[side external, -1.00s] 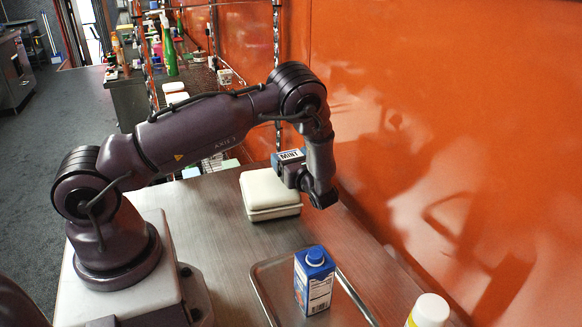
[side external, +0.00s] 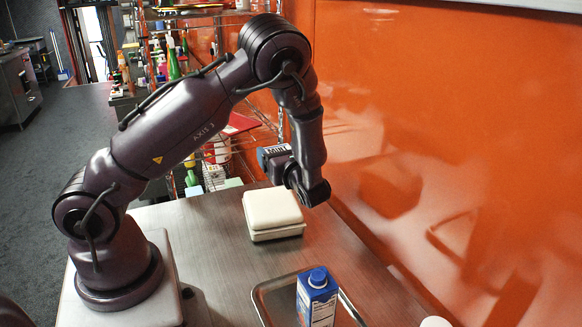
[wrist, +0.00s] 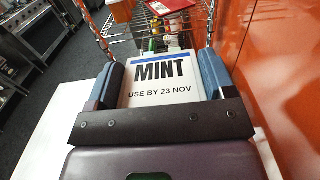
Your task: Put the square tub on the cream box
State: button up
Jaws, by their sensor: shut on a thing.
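The square tub (wrist: 160,82) is white, with a label reading MINT and USE BY 23 NOV and a blue band along its far edge. In the wrist view it sits between the blue fingers of my gripper (wrist: 162,66), which is shut on it. In the side view my gripper (side external: 274,163) holds the tub in the air, with only part of its label showing. The cream box (side external: 272,212) stands shut on the steel counter, below and slightly in front of the tub. A clear gap shows between them.
A metal tray (side external: 268,296) with a blue carton (side external: 317,297) stands nearer the camera. A white top (side external: 435,322) shows at the bottom edge. The orange wall (side external: 440,120) runs close along the right. A wire rack (side external: 215,175) stands behind the counter. Bare counter (side external: 215,235) lies left of the box.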

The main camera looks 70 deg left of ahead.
jog(key=s+d+r, duration=0.2)
jog(key=s, duration=0.4)
jog(key=s+d+r, duration=0.1)
jog(key=s+d, duration=0.2)
jog(key=s, duration=0.3)
jog(key=w+a+f, duration=0.2)
jog(key=w, duration=0.1)
jog(key=w+a+f, duration=0.5)
jog(key=w+f, duration=0.1)
jog(key=w, duration=0.1)
jog(key=shift+w+a+f, duration=0.1)
jog(key=shift+a, duration=0.2)
jog(key=shift+w+a+f, duration=0.25)
jog(key=shift+w+f, duration=0.1)
jog(key=shift+f, duration=1.75)
jog(key=o, duration=1.1)
jog(key=shift+f, duration=0.15)
